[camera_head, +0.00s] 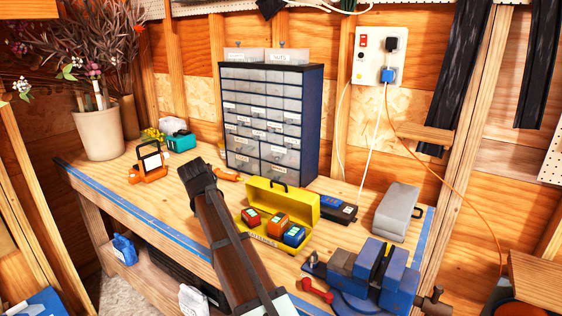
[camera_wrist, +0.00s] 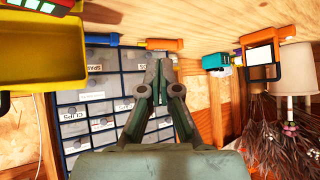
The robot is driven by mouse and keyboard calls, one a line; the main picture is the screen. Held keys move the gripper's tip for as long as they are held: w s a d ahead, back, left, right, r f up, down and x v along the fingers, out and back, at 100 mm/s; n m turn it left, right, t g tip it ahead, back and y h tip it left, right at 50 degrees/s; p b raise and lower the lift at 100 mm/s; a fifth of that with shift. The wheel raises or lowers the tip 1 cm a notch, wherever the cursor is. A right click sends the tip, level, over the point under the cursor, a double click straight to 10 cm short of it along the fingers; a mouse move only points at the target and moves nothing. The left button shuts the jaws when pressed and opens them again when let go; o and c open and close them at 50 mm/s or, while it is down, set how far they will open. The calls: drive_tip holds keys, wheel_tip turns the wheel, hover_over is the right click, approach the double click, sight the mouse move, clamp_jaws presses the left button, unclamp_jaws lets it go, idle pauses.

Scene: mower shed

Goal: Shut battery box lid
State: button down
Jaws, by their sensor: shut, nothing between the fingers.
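The yellow battery box (camera_head: 262,240) stands on the workbench in the head view. Its yellow lid (camera_head: 285,200) is open, standing up along the back side, with a dark handle on it. Inside sit a red battery (camera_head: 251,217), an orange one (camera_head: 275,222) and a blue one (camera_head: 294,235). The raised lid also shows at the left of the wrist view (camera_wrist: 42,55). My gripper (camera_head: 190,172) is to the left of the box, apart from it, over the bench. Its fingers meet with nothing between them in the wrist view (camera_wrist: 161,68).
A drawer cabinet (camera_head: 270,115) stands behind. A grey case (camera_head: 398,212), blue vise (camera_head: 380,275) and dark-blue tool (camera_head: 333,208) are right of the box. An orange lamp (camera_head: 150,165) and plant pot (camera_head: 99,135) are left. An orange-handled tool (camera_head: 228,174) lies near my gripper.

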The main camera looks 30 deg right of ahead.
drive_tip(key=s+d+r+m+g+h+p, duration=0.25)
drive_tip(key=s+d+r+m, duration=0.2)
drive_tip(key=d+r, duration=0.65)
wheel_tip(320, 180, up, 2)
drive_tip(key=m+g+p, duration=0.2)
drive_tip(key=g+p, duration=0.1)
hover_over(279, 190)
drive_tip(key=s+a, duration=0.1)
drive_tip(key=a, duration=0.1)
drive_tip(key=shift+t+h, duration=0.25)
drive_tip(key=p+x, duration=0.3)
drive_tip(key=x, duration=0.7)
drive_tip(key=shift+s+d+r, duration=0.1)
drive_tip(key=shift+s, duration=0.05)
drive_tip(key=shift+s+a+f+p, duration=0.15)
drive_tip(key=shift+s+a+p, duration=0.25)
drive_tip(key=shift+a, duration=0.2)
drive_tip(key=shift+s+a+f+p, duration=0.1)
drive_tip(key=shift+s+a+p, duration=0.3)
drive_tip(key=shift+a, duration=0.2)
drive_tip(key=shift+s+a+f, duration=0.2)
drive_tip(key=shift+a+f, duration=0.15)
drive_tip(key=shift+a, duration=0.15)
drive_tip(key=shift+s+f, duration=0.1)
drive_tip(key=shift+f, duration=0.05)
